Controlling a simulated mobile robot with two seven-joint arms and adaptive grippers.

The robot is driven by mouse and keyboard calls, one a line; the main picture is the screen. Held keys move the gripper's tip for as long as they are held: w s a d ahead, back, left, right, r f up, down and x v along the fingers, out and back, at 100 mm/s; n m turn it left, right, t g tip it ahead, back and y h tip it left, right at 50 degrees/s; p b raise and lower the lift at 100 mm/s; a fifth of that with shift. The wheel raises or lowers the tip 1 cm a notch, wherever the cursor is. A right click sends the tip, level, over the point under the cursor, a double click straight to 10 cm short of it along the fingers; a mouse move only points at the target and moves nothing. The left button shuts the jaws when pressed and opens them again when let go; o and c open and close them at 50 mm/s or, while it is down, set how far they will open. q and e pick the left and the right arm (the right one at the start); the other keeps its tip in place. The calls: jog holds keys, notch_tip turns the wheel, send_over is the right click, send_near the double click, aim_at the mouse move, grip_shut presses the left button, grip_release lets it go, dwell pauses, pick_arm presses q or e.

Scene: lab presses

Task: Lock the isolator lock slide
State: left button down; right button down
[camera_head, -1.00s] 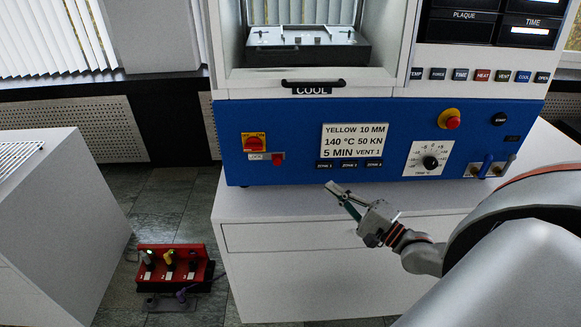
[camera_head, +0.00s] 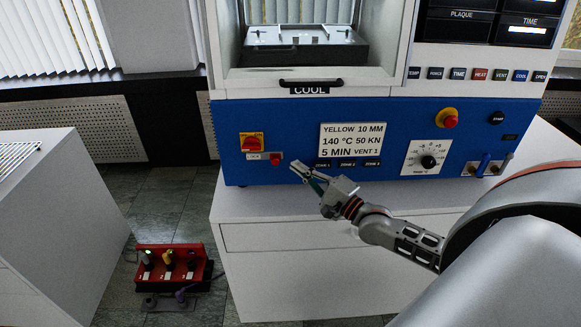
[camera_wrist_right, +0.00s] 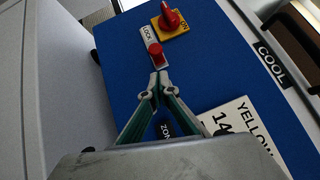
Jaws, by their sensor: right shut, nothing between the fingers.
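The isolator lock slide (camera_head: 275,159) is a small red knob at the right end of a pale plate marked LOCK, on the blue front panel. Above it is the red isolator switch (camera_head: 251,143) on a yellow plate. In the right wrist view the lock slide (camera_wrist_right: 156,52) sits just beyond my fingertips, with the LOCK lettering uncovered on its far side. My right gripper (camera_head: 297,169) is shut and empty, to the right of and slightly below the slide. A small gap seems to separate them; contact is hard to judge. My left gripper is out of view.
The zone buttons (camera_head: 347,163) and the settings card (camera_head: 353,140) are close to the right gripper. A red emergency button (camera_head: 450,121) and a dial (camera_head: 428,161) are further right. The white cabinet top (camera_head: 240,204) below is clear.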

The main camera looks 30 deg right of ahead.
aim_at(274, 164)
jog(key=shift+w+a+r, duration=0.2)
jog(key=shift+w+a, duration=0.1)
jog(key=shift+a, duration=0.3)
jog(key=shift+w+a+r, duration=0.15)
jog(key=shift+w+a, duration=0.15)
jog(key=shift+a, duration=0.25)
jog(key=a, duration=0.1)
jog(key=w+a+p, duration=0.1)
jog(key=p, duration=0.1)
jog(key=shift+w+a+r, duration=0.25)
jog(key=shift+w+a, duration=0.15)
jog(key=shift+a+f, duration=0.15)
jog(key=shift+f, duration=0.1)
